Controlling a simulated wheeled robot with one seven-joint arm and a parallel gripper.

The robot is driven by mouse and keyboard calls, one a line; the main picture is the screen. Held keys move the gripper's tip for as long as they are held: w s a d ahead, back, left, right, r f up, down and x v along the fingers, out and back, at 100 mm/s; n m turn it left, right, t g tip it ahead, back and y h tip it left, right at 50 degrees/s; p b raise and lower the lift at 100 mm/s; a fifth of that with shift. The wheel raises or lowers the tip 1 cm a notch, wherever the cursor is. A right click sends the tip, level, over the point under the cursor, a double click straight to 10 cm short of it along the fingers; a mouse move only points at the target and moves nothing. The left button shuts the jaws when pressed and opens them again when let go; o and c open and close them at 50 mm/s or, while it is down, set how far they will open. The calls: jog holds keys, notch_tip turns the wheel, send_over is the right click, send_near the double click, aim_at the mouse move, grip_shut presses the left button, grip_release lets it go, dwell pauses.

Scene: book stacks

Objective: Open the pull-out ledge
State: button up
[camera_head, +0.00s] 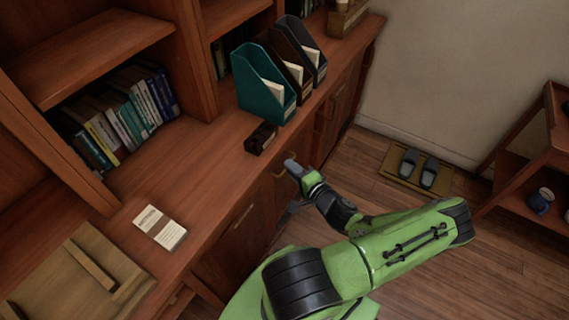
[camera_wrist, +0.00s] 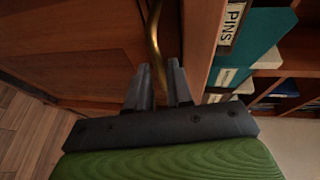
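The front of the pull-out ledge, as far as I can tell, is a wooden panel (camera_head: 268,180) under the counter edge in the head view. A curved brass handle (camera_wrist: 154,35) shows close up in the wrist view. My gripper (camera_wrist: 159,65) is at this handle, with one grey finger on each side of its near end. The fingers are a little apart and a narrow gap shows beside the handle, so my gripper looks open. In the head view my gripper (camera_head: 292,165) is at the cabinet front, and it hides part of the panel. The ledge looks closed.
Slippers lie on a mat (camera_head: 398,172) to the right, near a low shelf (camera_head: 520,165). Open floor lies between.

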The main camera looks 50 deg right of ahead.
jog(key=x, duration=0.4)
jog(key=shift+w, duration=0.15)
grip_shut()
